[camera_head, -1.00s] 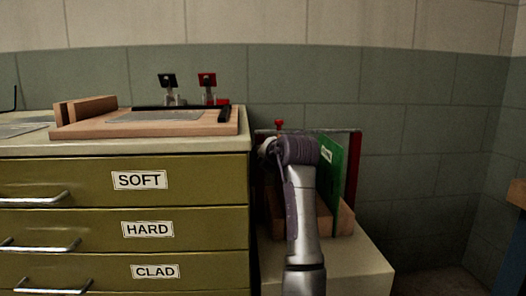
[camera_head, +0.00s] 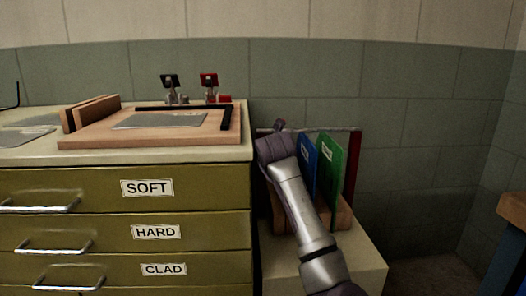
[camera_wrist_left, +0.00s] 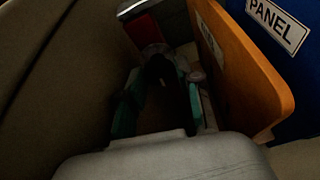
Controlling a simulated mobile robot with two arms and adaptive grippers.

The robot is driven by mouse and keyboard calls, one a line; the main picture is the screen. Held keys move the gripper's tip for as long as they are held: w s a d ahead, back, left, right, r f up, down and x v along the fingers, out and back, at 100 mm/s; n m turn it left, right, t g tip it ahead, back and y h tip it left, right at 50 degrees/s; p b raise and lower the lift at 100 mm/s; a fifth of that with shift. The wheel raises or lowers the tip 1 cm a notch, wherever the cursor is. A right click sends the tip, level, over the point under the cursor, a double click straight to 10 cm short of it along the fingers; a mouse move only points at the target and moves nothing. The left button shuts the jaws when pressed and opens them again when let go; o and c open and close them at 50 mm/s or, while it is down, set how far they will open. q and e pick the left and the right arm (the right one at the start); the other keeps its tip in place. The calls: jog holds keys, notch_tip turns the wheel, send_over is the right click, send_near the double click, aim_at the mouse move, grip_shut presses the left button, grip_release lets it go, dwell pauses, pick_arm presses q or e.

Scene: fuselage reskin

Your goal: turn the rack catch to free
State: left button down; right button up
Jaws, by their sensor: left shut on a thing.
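The rack stands right of the drawer cabinet, with a thin top rail (camera_head: 335,129) and a dark red end post (camera_head: 354,165). My left arm covers its left part in the head view, so the catch is hidden there. In the left wrist view my left gripper (camera_wrist_left: 160,62) points down into a dark gap beside an orange-brown board (camera_wrist_left: 240,75). Its teal-edged fingers are closed around a dark, poorly lit piece, which appears to be the rack catch. Which way the catch is turned cannot be made out. My right gripper is in neither view.
A blue panel (camera_head: 308,158) and a green panel (camera_head: 329,168) stand in the rack on a pale plinth (camera_head: 365,254). The drawer cabinet (camera_head: 90,190) is close on the left, with a wooden board (camera_head: 75,142) on top. A bench corner (camera_head: 513,206) is at far right.

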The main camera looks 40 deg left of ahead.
pick_arm(q)
jog(key=shift+f, duration=0.1)
jog(key=c, duration=0.8)
grip_release()
